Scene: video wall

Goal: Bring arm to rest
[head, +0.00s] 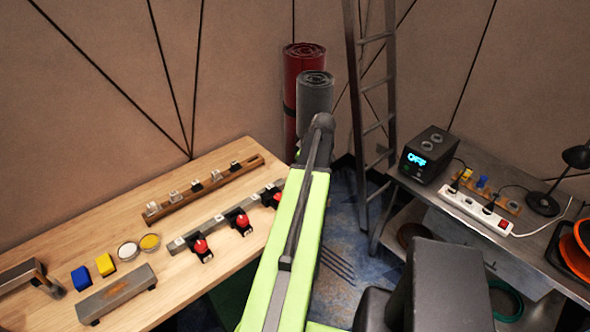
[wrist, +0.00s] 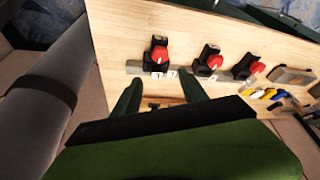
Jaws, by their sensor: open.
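My arm shows in the head view as a lime-green link with a dark cable along it, reaching forward between the wooden table (head: 110,205) and the grey bench. My gripper is hidden in the head view. In the wrist view my gripper (wrist: 158,92) shows two dark green fingers spread apart, with nothing held between them. Its fingers appear over the wooden table edge, near a strip with red-knobbed switches (wrist: 160,55). I cannot tell how high it is above the table.
The table holds red switches (head: 201,246), a rail of small blocks (head: 205,188), blue and yellow blocks (head: 105,264) and a grey bar (head: 117,293). Rolled mats (head: 315,92) and a ladder (head: 372,90) stand behind. A black device (head: 428,153) and power strip (head: 476,209) sit on the right bench.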

